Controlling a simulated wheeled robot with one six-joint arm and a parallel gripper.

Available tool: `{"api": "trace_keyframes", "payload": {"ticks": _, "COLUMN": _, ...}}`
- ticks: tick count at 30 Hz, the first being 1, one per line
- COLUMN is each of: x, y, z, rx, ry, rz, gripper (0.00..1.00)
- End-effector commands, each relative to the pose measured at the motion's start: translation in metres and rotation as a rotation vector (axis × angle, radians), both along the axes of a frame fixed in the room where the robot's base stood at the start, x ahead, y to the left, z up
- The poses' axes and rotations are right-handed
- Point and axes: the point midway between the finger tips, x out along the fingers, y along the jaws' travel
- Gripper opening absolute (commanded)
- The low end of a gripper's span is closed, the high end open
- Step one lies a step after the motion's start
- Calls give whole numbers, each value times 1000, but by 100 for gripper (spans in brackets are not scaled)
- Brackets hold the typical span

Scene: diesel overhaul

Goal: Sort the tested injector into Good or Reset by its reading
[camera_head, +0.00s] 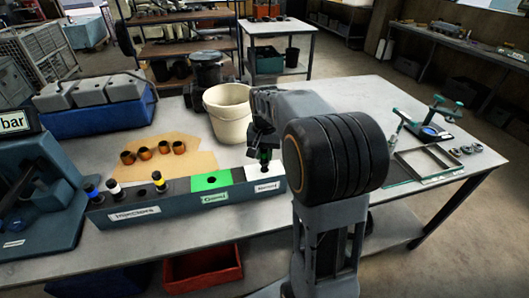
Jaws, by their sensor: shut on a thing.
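My gripper (264,141) points down and is shut on an injector (264,157) with a green band, mostly hidden by the jaws. It hangs over the right part of the dark rack (185,215), near the border of the green Good section (210,181) and the white section (252,173). The white section's label is too small to read surely. The green section has a dark hole. Three injectors stand upright at the left, with blue (92,191), white (114,189) and yellow (159,182) bands. The display (14,122) at the left edge shows only "bar"; its number is out of view.
A cream bucket (228,115) stands behind the gripper. Several copper cups (146,154) sit on brown paper behind the rack. A blue test stand (38,190) is at the left. A metal frame (426,162) and a green-handled tool (445,108) lie at the right.

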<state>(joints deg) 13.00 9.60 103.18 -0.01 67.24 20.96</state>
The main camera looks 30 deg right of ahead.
Motion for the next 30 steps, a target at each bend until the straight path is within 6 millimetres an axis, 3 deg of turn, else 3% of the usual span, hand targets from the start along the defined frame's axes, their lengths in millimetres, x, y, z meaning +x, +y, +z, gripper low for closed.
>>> {"api": "trace_keyframes", "payload": {"ticks": 30, "x": 0, "y": 0, "z": -27, "rx": -1, "ry": -1, "rz": 0, "gripper": 0}}
